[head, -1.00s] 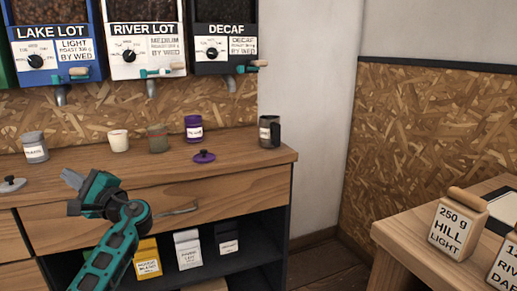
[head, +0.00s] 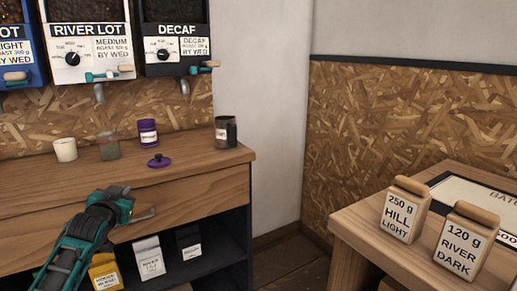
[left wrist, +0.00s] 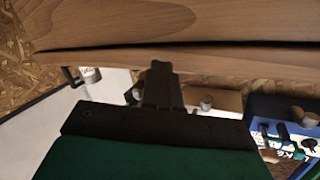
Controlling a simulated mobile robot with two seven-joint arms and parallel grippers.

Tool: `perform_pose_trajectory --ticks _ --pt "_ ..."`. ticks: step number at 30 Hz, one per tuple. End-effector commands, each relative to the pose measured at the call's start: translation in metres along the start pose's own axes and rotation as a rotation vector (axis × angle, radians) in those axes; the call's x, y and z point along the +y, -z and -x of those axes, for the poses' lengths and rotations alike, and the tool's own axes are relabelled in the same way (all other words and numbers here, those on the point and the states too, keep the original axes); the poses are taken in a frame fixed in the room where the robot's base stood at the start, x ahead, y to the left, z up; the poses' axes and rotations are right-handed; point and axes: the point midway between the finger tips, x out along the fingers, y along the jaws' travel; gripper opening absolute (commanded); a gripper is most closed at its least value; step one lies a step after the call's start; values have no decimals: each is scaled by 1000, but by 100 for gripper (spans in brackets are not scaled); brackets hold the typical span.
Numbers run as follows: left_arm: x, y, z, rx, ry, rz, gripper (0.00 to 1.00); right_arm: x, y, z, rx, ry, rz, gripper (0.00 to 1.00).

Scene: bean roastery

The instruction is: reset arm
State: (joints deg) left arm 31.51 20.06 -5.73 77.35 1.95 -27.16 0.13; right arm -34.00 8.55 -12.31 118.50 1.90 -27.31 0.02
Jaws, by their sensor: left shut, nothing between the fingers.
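My left gripper (head: 122,194) is shut and empty. In the head view it is in front of the wooden counter (head: 205,170), near the drawer front and its handle (head: 143,214). In the left wrist view the closed fingers (left wrist: 161,82) point towards a wooden surface, with nothing between them. My right gripper is not in view.
On the counter stand a white cup (head: 65,150), a glass jar (head: 108,146), a purple canister (head: 148,132), a purple lid (head: 159,161) and a dark canister (head: 226,132). Bags sit on the shelf below. A side table (head: 352,222) holds two labelled bags (head: 404,210) at right.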

Motion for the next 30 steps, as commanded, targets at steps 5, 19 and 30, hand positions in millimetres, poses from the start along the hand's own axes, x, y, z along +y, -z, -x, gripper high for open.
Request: perform_pose_trajectory --ticks 5,19,30 --pt "52 -54 32 -53 -82 -2 0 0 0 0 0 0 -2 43" --pt "194 -191 216 -250 -344 79 0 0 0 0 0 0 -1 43" --pt "237 -219 348 -385 -448 198 0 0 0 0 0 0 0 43"
